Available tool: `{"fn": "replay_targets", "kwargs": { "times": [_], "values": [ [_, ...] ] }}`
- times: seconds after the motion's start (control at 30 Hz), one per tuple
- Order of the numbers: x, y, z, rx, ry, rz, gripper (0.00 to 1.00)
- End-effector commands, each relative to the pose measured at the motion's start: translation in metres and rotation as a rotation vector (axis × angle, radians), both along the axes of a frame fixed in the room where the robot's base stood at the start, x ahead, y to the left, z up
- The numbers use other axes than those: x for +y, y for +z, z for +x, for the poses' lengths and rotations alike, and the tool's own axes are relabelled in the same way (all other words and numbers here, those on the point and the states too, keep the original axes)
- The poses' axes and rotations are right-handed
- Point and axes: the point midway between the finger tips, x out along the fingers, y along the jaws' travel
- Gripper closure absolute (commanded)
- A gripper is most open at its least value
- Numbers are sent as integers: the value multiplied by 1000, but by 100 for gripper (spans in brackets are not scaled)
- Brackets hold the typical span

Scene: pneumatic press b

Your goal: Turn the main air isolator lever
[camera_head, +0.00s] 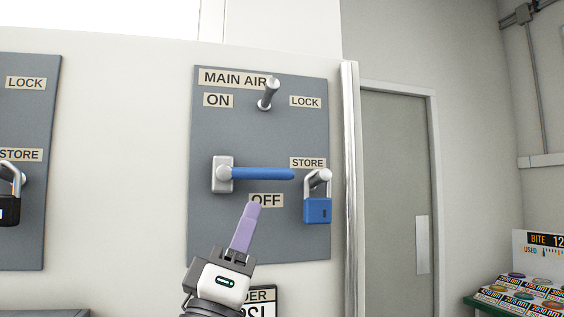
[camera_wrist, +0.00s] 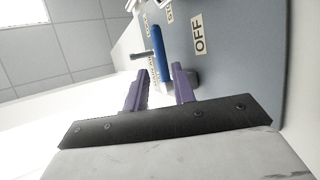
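The main air isolator lever (camera_head: 262,174) is a blue handle on a light grey pivot block (camera_head: 222,174). It lies horizontal, pointing right from the pivot, above the OFF label (camera_head: 266,200). My gripper (camera_head: 252,208) has pale purple fingers and is in front of the panel, below the lever, with its tips over part of the OFF label. In the wrist view the two fingers (camera_wrist: 161,72) are apart and empty. The blue lever (camera_wrist: 160,52) shows between and beyond them. I cannot tell how far the tips are from it.
The grey panel (camera_head: 210,125) carries ON, LOCK and STORE labels. A blue padlock (camera_head: 317,210) hangs on the STORE peg, right of the lever's end. A bare metal peg (camera_head: 268,94) sticks out above. A second panel with a black padlock (camera_head: 9,210) is at far left.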

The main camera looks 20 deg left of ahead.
Motion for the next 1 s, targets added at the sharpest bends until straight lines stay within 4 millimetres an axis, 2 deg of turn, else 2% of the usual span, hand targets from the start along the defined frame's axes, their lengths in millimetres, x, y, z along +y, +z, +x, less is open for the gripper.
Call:
{"fn": "replay_targets", "kwargs": {
  "times": [0.03,0.2,0.5,0.7,1.0],
  "values": [
    [-1,12,7,1,-1,1,74],
    [-2,42,30,0,-1,2,74],
    [-3,82,64,-1,0,1,74],
    [-4,91,74,-1,2,1,74],
    [-3,91,75,-2,1,1,74]
  ]
}}
